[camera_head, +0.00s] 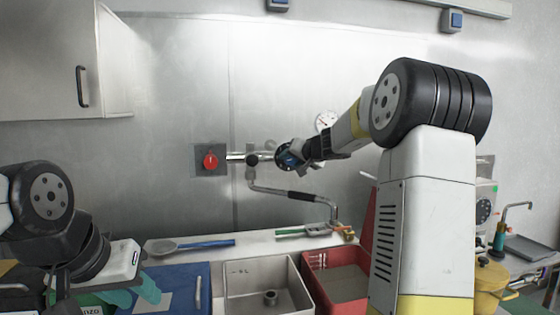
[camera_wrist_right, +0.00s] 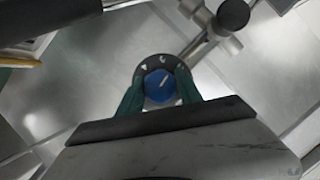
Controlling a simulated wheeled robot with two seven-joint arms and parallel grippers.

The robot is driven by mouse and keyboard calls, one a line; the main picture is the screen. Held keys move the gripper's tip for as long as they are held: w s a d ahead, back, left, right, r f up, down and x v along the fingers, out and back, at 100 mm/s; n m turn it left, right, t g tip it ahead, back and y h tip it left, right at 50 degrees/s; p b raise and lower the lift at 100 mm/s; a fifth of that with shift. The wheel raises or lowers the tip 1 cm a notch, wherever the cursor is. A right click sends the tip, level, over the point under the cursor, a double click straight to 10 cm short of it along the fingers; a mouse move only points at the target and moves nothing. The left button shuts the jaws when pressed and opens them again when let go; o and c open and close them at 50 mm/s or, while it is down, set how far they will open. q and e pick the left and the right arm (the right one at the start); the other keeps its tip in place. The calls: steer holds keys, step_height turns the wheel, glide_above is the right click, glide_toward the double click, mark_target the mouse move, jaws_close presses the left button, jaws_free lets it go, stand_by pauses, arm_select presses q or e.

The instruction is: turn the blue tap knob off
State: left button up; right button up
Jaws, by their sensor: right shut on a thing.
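The blue tap knob (camera_wrist_right: 158,86) sits in a dark round collar with white marks; a short white line on its face slants up to the right. In the head view the knob (camera_head: 289,158) is on the right end of the chrome wall tap (camera_head: 236,157), partly hidden by my right gripper. My right gripper (camera_wrist_right: 160,92) is shut on the knob, with one green finger on each side of it; it also shows in the head view (camera_head: 298,158). My left arm is at the lower left; its gripper (camera_head: 62,292) is mostly cut off and its jaws are unclear.
A red knob (camera_head: 210,161) is on a wall plate left of the tap. The bent spout (camera_head: 299,195) hangs below, over the counter. A grey sink basin (camera_head: 235,297), a red bin (camera_head: 315,258) and a blue lid (camera_head: 180,280) are below.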

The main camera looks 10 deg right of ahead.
steer(key=m+y, duration=0.2)
steer(key=m, duration=0.2)
steer(key=shift+t, duration=0.4)
steer(key=m+t+y, duration=0.1)
steer(key=m, duration=0.2)
steer(key=shift+m, duration=0.4)
steer(key=m+t, duration=0.1)
steer(key=m, duration=0.1)
steer(key=m+t+y, duration=0.1)
steer(key=m, duration=0.2)
steer(key=shift+f, duration=0.1)
steer(key=m+t, duration=0.1)
steer(key=m, duration=0.2)
steer(key=m+t, duration=0.1)
steer(key=m, duration=0.1)
steer(key=shift+m+h, duration=0.4)
steer(key=shift+m+t, duration=0.3)
steer(key=o, duration=1.4)
steer(key=shift+c, duration=0.2)
